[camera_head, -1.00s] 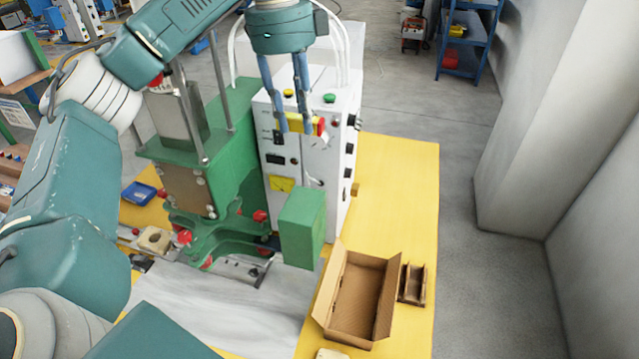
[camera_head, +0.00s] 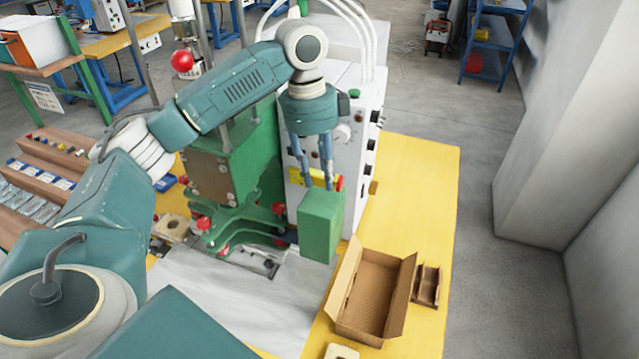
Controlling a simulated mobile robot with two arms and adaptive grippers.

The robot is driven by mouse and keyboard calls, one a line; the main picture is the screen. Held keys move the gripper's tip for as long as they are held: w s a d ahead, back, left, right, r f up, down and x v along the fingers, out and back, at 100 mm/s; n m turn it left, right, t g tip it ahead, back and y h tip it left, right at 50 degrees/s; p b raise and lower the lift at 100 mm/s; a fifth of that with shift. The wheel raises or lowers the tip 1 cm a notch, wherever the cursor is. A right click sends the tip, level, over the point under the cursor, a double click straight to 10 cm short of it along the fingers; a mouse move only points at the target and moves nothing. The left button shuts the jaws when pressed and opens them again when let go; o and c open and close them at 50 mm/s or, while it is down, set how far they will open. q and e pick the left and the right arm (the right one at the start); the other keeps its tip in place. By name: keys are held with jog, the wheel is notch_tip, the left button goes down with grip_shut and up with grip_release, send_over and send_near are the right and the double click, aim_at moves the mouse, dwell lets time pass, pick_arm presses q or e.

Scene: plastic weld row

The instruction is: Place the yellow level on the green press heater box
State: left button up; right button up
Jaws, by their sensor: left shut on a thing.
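The yellow level (camera_head: 299,177) has a red end at its right side. My left gripper (camera_head: 316,182) is shut on it, fingers pointing down, one at each side of its middle. The green press heater box (camera_head: 320,228) is a plain green block in front of the white control cabinet. The level appears just above and behind the box's top edge in the picture; I cannot tell whether they touch. Part of the level is hidden by the fingers. My right gripper is not in view.
The white control cabinet (camera_head: 361,150) stands close behind the level. The green press (camera_head: 210,180) stands left of the box. An open cardboard box (camera_head: 345,300) and a small cardboard piece (camera_head: 427,287) lie on the yellow table (camera_head: 425,200), whose right side is clear.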

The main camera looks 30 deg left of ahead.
aim_at(320, 186)
pick_arm(q)
notch_tip(320, 186, down, 4)
jog(key=shift+r+p, duration=0.2)
jog(key=shift+p, duration=0.3)
jog(key=shift+w+f, duration=0.1)
jog(key=shift+f, duration=0.1)
jog(key=o, duration=1.2)
jog(key=shift+c, duration=0.2)
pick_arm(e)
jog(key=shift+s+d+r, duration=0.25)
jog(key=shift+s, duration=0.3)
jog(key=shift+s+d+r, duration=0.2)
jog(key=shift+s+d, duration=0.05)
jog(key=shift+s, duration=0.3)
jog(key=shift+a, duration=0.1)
